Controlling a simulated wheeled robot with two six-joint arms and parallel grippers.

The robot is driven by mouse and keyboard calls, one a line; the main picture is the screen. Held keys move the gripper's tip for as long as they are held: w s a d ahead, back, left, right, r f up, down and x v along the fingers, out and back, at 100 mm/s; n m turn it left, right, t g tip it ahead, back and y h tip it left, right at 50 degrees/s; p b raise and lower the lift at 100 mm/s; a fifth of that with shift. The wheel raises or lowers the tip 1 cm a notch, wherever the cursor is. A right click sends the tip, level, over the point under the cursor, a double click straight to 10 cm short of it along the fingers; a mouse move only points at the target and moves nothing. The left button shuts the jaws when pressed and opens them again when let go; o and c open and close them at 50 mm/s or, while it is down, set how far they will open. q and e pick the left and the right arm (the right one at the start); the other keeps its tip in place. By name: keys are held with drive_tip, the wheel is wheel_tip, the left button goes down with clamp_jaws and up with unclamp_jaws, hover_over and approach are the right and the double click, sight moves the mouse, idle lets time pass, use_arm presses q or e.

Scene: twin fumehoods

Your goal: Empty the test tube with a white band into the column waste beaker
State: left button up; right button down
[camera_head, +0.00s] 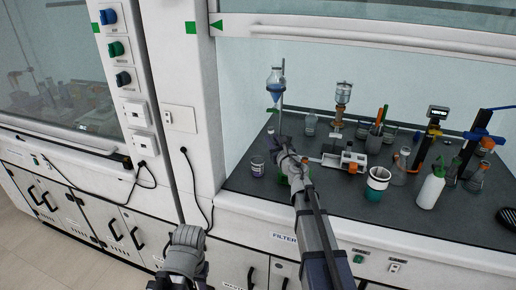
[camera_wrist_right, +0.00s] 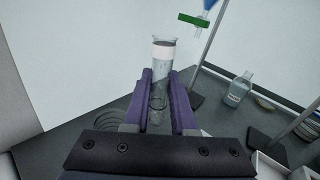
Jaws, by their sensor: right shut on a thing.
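My right gripper (camera_head: 280,148) is over the left part of the hood bench in the head view. In the right wrist view its purple fingers (camera_wrist_right: 161,100) are shut on a clear glass test tube with a white band (camera_wrist_right: 164,50). The tube stands roughly upright in that view, its mouth above the fingertips. A small beaker with dark contents (camera_head: 257,166) stands on the bench just left of the gripper; I cannot read its label. Faint glass rings (camera_wrist_right: 106,121) show left of the fingers in the wrist view. Which vessel is the column waste beaker, I cannot tell.
A stand holds a funnel with blue liquid (camera_head: 275,84) behind the gripper. A clear bottle (camera_head: 310,123) stands to its right. Further right are a white rack (camera_head: 345,160), a teal-filled beaker (camera_head: 377,183) and a white wash bottle (camera_head: 431,187).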

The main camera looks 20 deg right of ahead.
sight(273, 132)
drive_tip(key=shift+d+r+m, duration=0.1)
drive_tip(key=shift+r+m, duration=0.15)
drive_tip(key=shift+m, duration=0.05)
wheel_tip(273, 132, up, 3)
drive_tip(key=shift+r+m+p, duration=0.1)
drive_tip(key=shift+m+p, duration=0.3)
drive_tip(key=shift+p, duration=0.85)
drive_tip(key=shift+r+p, duration=0.75)
drive_tip(key=shift+p, duration=0.05)
drive_tip(key=shift+f, duration=0.1)
